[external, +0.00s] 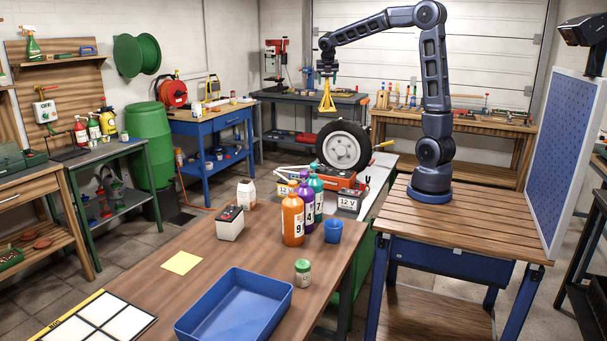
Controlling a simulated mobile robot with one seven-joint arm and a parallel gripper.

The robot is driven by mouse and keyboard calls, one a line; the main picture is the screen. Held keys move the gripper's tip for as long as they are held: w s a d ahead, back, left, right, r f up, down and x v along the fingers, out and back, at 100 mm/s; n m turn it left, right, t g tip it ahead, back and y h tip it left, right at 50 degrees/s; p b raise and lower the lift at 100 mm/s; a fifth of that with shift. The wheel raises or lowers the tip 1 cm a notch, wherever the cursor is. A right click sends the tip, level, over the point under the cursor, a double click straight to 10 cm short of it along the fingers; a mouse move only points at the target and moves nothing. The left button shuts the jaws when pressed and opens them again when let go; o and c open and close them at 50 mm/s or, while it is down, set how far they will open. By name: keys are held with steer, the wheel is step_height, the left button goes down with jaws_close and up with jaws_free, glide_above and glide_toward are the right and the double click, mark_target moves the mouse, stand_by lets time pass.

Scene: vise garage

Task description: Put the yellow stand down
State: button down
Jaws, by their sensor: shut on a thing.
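The yellow stand (327,99) hangs in the air under my gripper (327,76), in the upper middle of the external view. It is a small, splayed-leg stand, narrow at the top and wider at the foot, and looks upright. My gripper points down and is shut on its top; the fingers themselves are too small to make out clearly. The stand appears above and behind the wheel (344,145), apart from any surface.
A wooden table (215,235) in front holds bottles (292,220), a blue cup (333,231), a blue tray (280,298) and a battery (230,224). A yellow square (182,262) lies on a bare part. A red jack (325,180) stands near the wheel.

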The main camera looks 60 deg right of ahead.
steer(key=w+a+n+t+y, duration=0.1)
steer(key=w+a+n, duration=0.15)
steer(key=a, duration=1.35)
steer(key=w+a+n, duration=0.2)
steer(key=w+a, duration=0.1)
steer(key=a, duration=1.2)
steer(key=w+a+n+t+y, duration=0.1)
steer(key=w+a+n, duration=0.15)
steer(key=a, duration=1.35)
steer(key=s+a+n+y, duration=0.15)
steer(key=s+a, duration=0.25)
steer(key=a, duration=0.8)
steer(key=s+a+n+h, duration=0.15)
steer(key=s+a, duration=0.25)
steer(key=a, duration=0.8)
steer(key=s+a+f+n+y, duration=0.1)
steer(key=s+a+n+y, duration=0.15)
steer(key=s+a, duration=1.35)
step_height(320, 180, down, 31)
steer(key=w+a, duration=0.1)
steer(key=shift+a+r+t, duration=0.15)
steer(key=shift+r+t, duration=0.05)
steer(key=shift+t, duration=0.2)
steer(key=shift+f, duration=0.1)
